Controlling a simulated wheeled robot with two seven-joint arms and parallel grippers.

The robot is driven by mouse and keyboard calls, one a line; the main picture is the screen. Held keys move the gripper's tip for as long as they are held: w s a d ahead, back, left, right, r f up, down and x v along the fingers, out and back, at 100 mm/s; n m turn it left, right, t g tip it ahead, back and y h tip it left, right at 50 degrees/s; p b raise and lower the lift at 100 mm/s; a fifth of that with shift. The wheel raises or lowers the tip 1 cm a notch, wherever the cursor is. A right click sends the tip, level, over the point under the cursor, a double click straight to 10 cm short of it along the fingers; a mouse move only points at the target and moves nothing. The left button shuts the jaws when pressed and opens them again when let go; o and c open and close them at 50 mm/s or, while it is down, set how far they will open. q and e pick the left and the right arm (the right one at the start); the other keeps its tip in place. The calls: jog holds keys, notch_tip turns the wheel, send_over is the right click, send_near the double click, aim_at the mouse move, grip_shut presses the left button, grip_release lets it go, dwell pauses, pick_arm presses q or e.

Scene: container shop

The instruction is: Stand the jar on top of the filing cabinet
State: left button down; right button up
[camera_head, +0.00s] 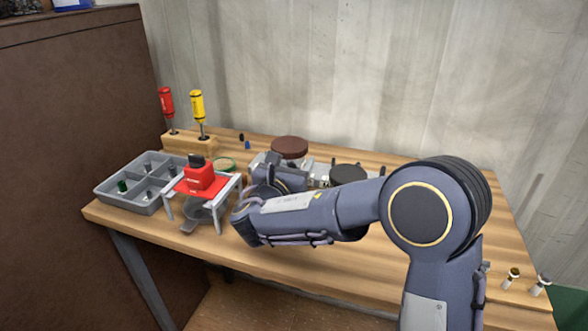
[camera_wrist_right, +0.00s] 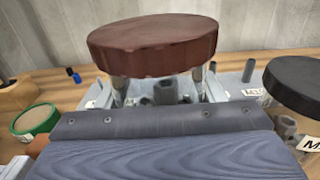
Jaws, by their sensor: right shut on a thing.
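The jar, with a dark red-brown lid (camera_head: 289,147), is over the back of the workbench in the head view. In the right wrist view its broad lid (camera_wrist_right: 155,42) is upright and centred in front of my palm. Its body looks clear and is hard to make out. My right gripper (camera_wrist_right: 158,92) is shut on the jar below the lid; its fingers are mostly hidden. I cannot tell whether the jar's base touches the bench. The brown filing cabinet (camera_head: 75,150) stands at the left, its top higher than the bench. My left gripper is not in view.
A black lid (camera_head: 347,174) is right of the jar. A grey compartment tray (camera_head: 112,203), a small stand with a red top (camera_head: 213,187) and a screwdriver block (camera_head: 205,144) are at the left of the bench (camera_head: 300,265). Objects lie on the cabinet's far edge.

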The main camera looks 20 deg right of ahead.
aim_at(284, 150)
jog(key=s+a+r, duration=0.2)
jog(key=r, duration=0.1)
jog(key=s+r, duration=0.1)
jog(key=r, duration=0.1)
jog(key=shift+s+a+r+p, duration=0.25)
jog(key=shift+s+a+p, duration=0.1)
jog(key=shift+s+a, duration=0.05)
jog(key=s+a+r, duration=0.3)
jog(key=s+a, duration=0.1)
jog(key=s, duration=0.2)
jog(key=shift+s+a, duration=0.25)
jog(key=shift+s, duration=0.15)
jog(key=shift+r, duration=0.1)
